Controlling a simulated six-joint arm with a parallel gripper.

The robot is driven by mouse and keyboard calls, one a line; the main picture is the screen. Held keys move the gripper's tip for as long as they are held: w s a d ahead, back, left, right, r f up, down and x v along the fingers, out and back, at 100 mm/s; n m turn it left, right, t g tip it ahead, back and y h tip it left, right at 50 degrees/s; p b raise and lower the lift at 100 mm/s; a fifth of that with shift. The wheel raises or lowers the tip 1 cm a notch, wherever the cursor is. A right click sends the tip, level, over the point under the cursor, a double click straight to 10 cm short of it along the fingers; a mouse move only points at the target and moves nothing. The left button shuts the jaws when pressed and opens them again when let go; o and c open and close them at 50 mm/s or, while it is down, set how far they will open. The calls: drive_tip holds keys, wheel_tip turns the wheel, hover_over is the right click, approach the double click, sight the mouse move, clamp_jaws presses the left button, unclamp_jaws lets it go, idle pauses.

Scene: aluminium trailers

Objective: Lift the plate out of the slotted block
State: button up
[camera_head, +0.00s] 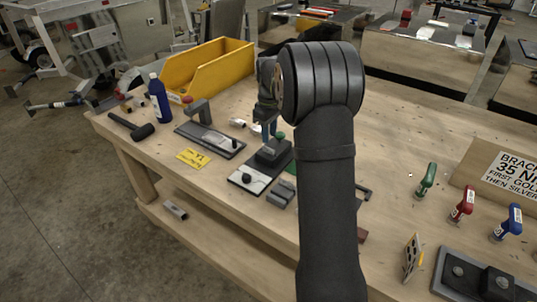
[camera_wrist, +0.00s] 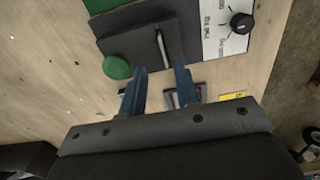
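The slotted block (camera_wrist: 125,42) is dark grey and stands on a fixture board; in the head view the block (camera_head: 268,157) is below my gripper. The plate (camera_wrist: 163,48) shows edge-on as a thin grey strip in the slot. My gripper (camera_wrist: 160,72) is open, its two blue fingers apart, with the plate's edge in the gap between them as seen from the wrist. I cannot tell how far the fingertips are above the plate. In the head view my gripper (camera_head: 268,130) is partly hidden by my own arm, and I cannot make out the plate.
A green knob (camera_wrist: 116,67) is close to the left finger. A white panel with a black knob (camera_wrist: 241,22) lies right of the block. Another fixture (camera_head: 210,140), a yellow bin (camera_head: 208,70) and a blue bottle (camera_head: 159,100) stand left. The bench's right middle is mostly clear.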

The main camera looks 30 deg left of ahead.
drive_tip(key=f, duration=0.5)
drive_tip(key=shift+s, duration=0.25)
clamp_jaws()
